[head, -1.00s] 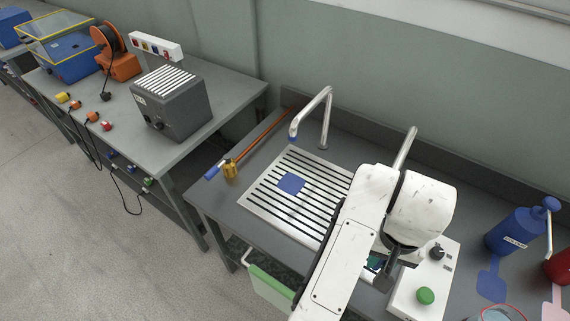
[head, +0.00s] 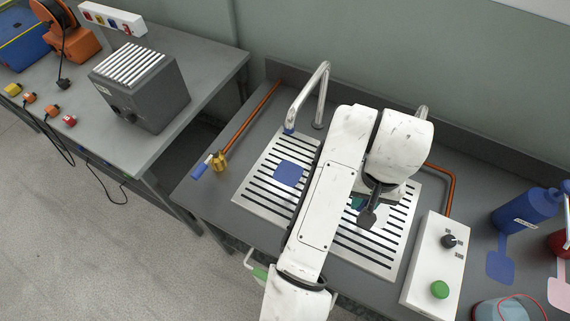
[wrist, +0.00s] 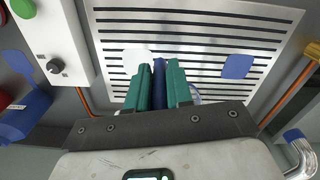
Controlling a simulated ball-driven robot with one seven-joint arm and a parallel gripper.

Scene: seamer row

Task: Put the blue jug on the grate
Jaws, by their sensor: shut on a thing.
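The slotted metal grate (head: 262,205) lies in the bench, with a flat blue patch (head: 288,173) on its left part. The grate also fills the top of the wrist view (wrist: 290,14), with the blue patch (wrist: 237,66) to the right of my fingers. My gripper (wrist: 159,82) is over the grate, its teal fingers shut on a narrow blue piece, taken as part of the blue jug (wrist: 159,72). The rest of the jug is mostly hidden behind the fingers and gripper body. In the head view my arm covers the jug, and only a bit of teal finger shows.
A bent metal spout (head: 315,90) rises at the grate's back left. A white control box (head: 434,265) with a green button stands right of the grate. A blue pump bottle (head: 525,210) and a red-rimmed vessel (head: 497,312) are farther right. A brass valve (head: 218,163) is at left.

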